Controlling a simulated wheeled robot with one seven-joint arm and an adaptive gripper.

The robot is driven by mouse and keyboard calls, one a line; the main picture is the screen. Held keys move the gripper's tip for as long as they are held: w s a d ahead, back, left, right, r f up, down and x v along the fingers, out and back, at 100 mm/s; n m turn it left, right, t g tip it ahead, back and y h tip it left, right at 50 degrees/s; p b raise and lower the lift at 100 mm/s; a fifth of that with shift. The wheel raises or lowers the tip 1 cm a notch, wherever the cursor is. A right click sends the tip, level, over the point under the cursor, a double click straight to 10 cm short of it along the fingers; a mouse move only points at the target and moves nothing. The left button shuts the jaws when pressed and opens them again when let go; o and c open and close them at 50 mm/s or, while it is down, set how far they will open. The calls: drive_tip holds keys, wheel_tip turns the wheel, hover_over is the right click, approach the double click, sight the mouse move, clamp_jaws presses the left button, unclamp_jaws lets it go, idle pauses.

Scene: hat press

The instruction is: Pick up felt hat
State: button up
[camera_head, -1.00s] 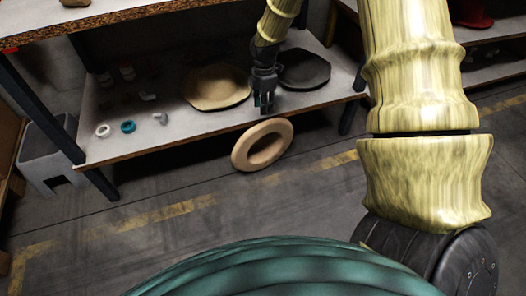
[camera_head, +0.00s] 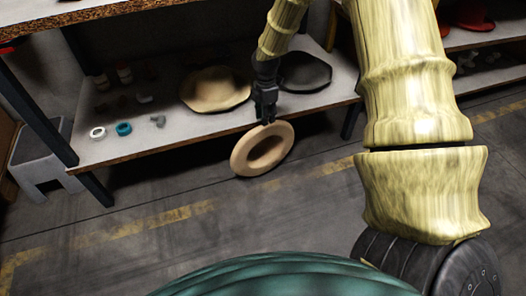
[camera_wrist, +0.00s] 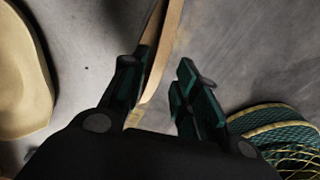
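The tan felt hat (camera_head: 240,158) is tilted, its hollow side facing the head camera, just in front of the lower shelf's front edge. What bears it cannot be told. My gripper (camera_head: 268,120) points down at the hat's upper rim. In the wrist view the hat's brim (camera_wrist: 161,60) shows nearly edge-on as a tan strip between the two fingers of my gripper (camera_wrist: 160,85). The fingers stand apart; the strip lies close to the left finger, with a small gap to the right finger. Whether the left finger touches it cannot be told.
The lower shelf (camera_head: 130,145) holds a tan flat shape (camera_head: 215,90), a dark one (camera_head: 305,72), a white ring (camera_head: 97,133), a teal ring (camera_head: 124,128) and small fittings. A grey step stool (camera_head: 38,160) stands left. A red hat (camera_head: 468,18) is far right. The floor in front is clear.

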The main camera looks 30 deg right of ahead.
wheel_tip(320, 180, down, 5)
drive_tip(key=b, duration=0.3)
drive_tip(key=shift+w+a+r, duration=0.1)
drive_tip(key=shift+r, duration=0.1)
clamp_jaws()
